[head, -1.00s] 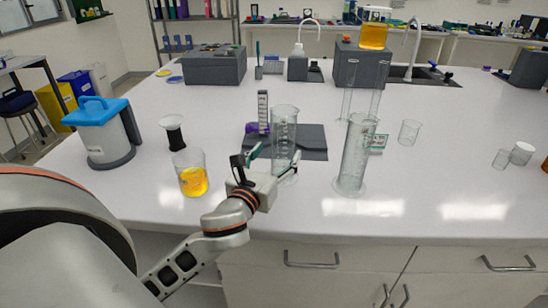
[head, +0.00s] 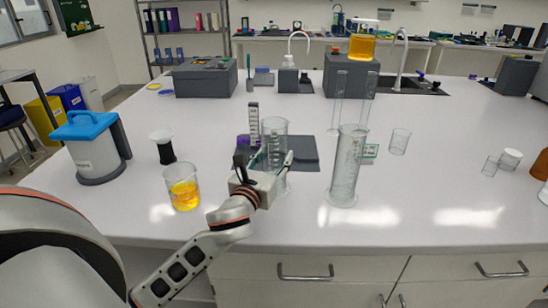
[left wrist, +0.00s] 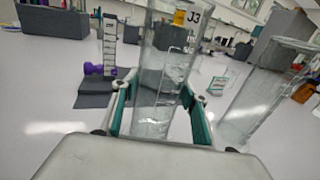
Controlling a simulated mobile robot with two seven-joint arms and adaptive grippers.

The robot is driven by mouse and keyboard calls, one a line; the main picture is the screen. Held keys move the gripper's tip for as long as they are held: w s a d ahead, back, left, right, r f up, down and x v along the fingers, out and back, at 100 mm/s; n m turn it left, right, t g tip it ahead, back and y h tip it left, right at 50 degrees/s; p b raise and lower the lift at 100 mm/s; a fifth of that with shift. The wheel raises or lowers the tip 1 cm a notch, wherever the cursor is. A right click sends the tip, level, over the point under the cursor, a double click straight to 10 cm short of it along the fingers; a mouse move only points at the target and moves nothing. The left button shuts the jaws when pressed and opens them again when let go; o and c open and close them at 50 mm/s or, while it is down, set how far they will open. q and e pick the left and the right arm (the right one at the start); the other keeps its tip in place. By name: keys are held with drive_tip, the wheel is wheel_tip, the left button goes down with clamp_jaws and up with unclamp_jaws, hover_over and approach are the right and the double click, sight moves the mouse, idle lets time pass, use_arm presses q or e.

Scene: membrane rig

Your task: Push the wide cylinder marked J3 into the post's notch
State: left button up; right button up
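The wide clear cylinder marked J3 (head: 274,130) stands on the white bench; its label shows in the left wrist view (left wrist: 165,60). The post (head: 254,116), a pale upright with dark marks, stands just behind and left of it on a dark grey base. It also shows in the left wrist view (left wrist: 109,45). I cannot make out its notch. My left gripper (head: 270,160) is low at the cylinder, with one finger on each side (left wrist: 160,110). The fingers look spread, and I cannot tell whether they touch the glass. My right gripper is not in view.
A tall clear cylinder (head: 346,165) stands close on the right. Purple dumbbell-like weights (left wrist: 93,69) lie by the post. The bench's right front is clear.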

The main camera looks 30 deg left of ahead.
use_arm(q)
drive_tip(key=shift+w+a, duration=0.2)
drive_tip(key=shift+w, duration=0.2)
drive_tip(key=w+a, duration=0.1)
drive_tip(key=w+p, duration=0.1)
drive_tip(key=w, duration=0.1)
drive_tip(key=w+a, duration=0.1)
drive_tip(key=shift+w+a, duration=0.15)
drive_tip(key=shift+a, duration=0.2)
idle(0.5)
drive_tip(key=w+a+p, duration=0.1)
drive_tip(key=w+a, duration=0.2)
drive_tip(key=w, duration=0.2)
drive_tip(key=shift+p, duration=0.35)
idle(0.5)
